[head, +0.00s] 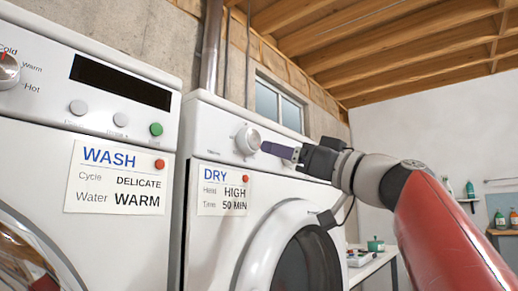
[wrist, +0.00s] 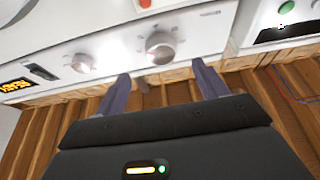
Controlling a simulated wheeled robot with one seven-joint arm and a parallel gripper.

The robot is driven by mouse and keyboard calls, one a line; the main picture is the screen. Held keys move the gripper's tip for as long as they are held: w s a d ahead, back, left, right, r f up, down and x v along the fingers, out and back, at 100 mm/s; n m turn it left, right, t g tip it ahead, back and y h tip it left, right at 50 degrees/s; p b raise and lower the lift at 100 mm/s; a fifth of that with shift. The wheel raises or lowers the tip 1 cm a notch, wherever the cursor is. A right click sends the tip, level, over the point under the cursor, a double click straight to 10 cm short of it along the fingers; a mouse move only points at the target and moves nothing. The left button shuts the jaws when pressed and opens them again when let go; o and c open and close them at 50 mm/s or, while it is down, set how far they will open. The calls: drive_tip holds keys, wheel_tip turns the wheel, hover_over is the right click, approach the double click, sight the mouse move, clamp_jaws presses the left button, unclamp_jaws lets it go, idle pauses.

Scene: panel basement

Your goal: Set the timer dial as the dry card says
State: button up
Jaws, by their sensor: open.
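The dry card (head: 223,190) is pinned on the dryer front in the head view and reads Heat HIGH, Time 50 MIN. A large white dial (head: 248,140) is on the dryer's panel above it; it also shows in the wrist view (wrist: 162,47), with a smaller dial (wrist: 80,63) beside it. The marks around both dials are too small to read, so I cannot tell their settings. My gripper (head: 270,149) is just right of the large dial in the head view. In the wrist view my gripper (wrist: 163,83) is open and empty, its fingers apart short of the large dial.
The washer (head: 110,45) stands left of the dryer, with a wash card (head: 115,180) reading DELICATE, WARM. The dryer's panel has an orange-lit display (wrist: 16,86) and a dark slot (wrist: 40,72). A white table (head: 370,268) with small items stands beyond the dryer.

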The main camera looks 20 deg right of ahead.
sight(254, 143)
drive_tip(key=p+x, duration=0.3)
drive_tip(key=x, duration=0.4)
drive_tip(key=shift+w+a+r, duration=0.2)
drive_tip(key=shift+w+a, duration=0.05)
drive_tip(key=shift+c, duration=0.3)
drive_tip(key=c, duration=0.9)
